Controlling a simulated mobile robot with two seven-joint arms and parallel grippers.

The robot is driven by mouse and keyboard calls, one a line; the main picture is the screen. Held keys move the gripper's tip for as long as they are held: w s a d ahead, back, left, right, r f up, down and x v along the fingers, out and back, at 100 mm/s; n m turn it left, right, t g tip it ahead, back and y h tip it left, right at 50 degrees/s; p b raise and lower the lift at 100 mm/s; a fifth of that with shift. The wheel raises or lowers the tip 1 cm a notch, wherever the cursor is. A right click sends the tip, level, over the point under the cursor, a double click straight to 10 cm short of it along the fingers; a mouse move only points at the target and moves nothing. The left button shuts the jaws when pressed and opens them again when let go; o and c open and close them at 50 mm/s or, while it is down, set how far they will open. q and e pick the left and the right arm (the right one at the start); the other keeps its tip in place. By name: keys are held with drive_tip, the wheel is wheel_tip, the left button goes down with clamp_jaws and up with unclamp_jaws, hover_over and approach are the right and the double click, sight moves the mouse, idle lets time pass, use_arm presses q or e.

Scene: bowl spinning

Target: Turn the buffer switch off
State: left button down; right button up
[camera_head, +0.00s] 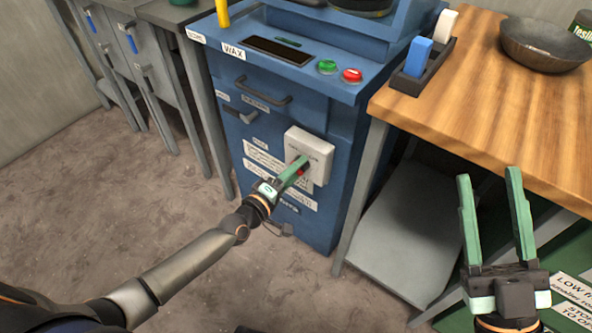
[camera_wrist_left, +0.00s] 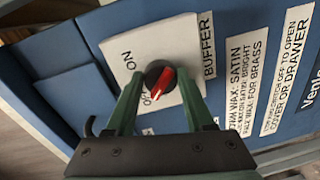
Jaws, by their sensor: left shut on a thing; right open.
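The buffer switch is a red and black knob (camera_wrist_left: 161,82) on a white switch box (camera_head: 322,146), on the front of the blue machine (camera_head: 290,100). It also shows in the left wrist view, on the white plate (camera_wrist_left: 185,42) beside a BUFFER label. My left gripper (camera_head: 298,168) is at the knob, its green fingers on either side of it and shut on it. The red pointer aims down and a little left in the left wrist view, near lettering partly hidden by a finger. My right gripper (camera_head: 490,195) is open and empty, in front of the wooden table.
The machine top carries a green button (camera_head: 327,67) and a red button (camera_head: 352,75). A wooden table (camera_head: 470,110) at right holds a dark bowl (camera_head: 545,45) and a tray with a blue block (camera_head: 418,57). Metal drawers stand at left. Floor in front is clear.

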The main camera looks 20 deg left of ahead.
use_arm(q)
drive_tip(key=shift+c, duration=1.4)
unclamp_jaws()
drive_tip(key=f+p+v, duration=0.1)
drive_tip(key=p+v, duration=0.1)
drive_tip(key=v, duration=1)
drive_tip(key=shift+s+r, duration=0.25)
drive_tip(key=shift+r, duration=0.3)
use_arm(e)
drive_tip(key=w+f+m+g+h, duration=0.2)
drive_tip(key=f+h, duration=0.1)
drive_tip(key=f, duration=0.3)
drive_tip(key=w+d+f+m+g+h, duration=0.1)
drive_tip(key=w+f+m+g+h, duration=0.1)
drive_tip(key=f, duration=0.5)
drive_tip(key=shift+w+m+h, duration=0.2)
drive_tip(key=shift+m+h, duration=0.2)
drive_tip(key=shift+h, duration=0.2)
